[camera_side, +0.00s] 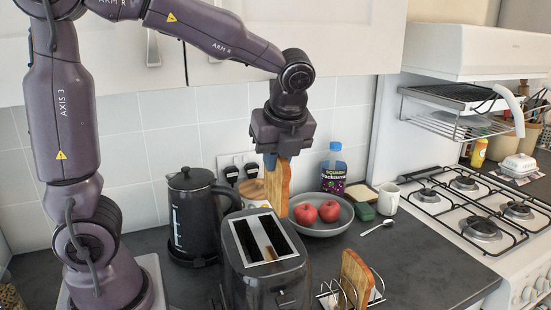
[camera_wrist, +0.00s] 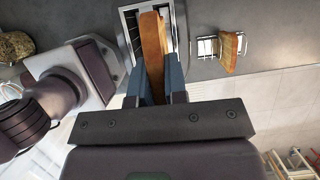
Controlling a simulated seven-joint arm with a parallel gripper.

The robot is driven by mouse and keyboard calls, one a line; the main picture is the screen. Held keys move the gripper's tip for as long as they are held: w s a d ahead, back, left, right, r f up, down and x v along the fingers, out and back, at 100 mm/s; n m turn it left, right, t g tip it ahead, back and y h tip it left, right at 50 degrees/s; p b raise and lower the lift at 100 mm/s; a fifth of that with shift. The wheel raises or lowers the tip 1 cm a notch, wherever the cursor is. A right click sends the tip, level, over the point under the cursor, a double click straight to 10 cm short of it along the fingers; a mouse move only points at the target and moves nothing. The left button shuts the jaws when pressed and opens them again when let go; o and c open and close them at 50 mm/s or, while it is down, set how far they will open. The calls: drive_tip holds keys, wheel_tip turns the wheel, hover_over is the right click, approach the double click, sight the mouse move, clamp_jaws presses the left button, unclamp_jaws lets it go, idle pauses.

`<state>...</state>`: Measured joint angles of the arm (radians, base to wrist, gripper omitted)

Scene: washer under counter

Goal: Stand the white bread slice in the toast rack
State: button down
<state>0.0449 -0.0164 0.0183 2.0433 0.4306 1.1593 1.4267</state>
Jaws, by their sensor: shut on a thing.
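My gripper (camera_side: 283,152) is shut on a golden-brown bread slice (camera_side: 277,190), which hangs upright above and just behind the black toaster (camera_side: 266,262). In the wrist view the slice (camera_wrist: 152,48) sits between my two fingers, over the toaster. The wire toast rack (camera_side: 324,294) stands right of the toaster at the front edge of the picture, with another brown slice (camera_side: 355,278) upright in it. The rack (camera_wrist: 207,47) also shows in the wrist view. A pale slice with a brown edge (camera_side: 361,192) seems to lie flat at the back, partly hidden.
A grey bowl with two red apples (camera_side: 328,211), a blue-capped bottle (camera_side: 334,170), a white mug (camera_side: 388,198) and a spoon (camera_side: 377,226) are behind the rack. A black kettle (camera_side: 190,215) stands left. The counter right of the rack is clear up to the hob (camera_side: 470,210).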

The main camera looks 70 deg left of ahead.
drive_tip(key=w+d+f+n+g+h, duration=0.25)
drive_tip(key=w+d+n, duration=0.25)
drive_tip(key=w+n, duration=0.65)
wheel_tip(320, 180, down, 20)
drive_tip(key=s+d+m+t, duration=0.1)
drive_tip(key=m+t, duration=0.1)
drive_tip(key=m, duration=0.9)
drive_tip(key=shift+d+r+t+y, duration=0.2)
drive_tip(key=shift+d+t+y, duration=0.15)
drive_tip(key=shift+d, duration=0.05)
drive_tip(key=shift+s+m, duration=0.1)
drive_tip(key=shift+m, duration=0.15)
drive_tip(key=c, duration=1.1)
unclamp_jaws()
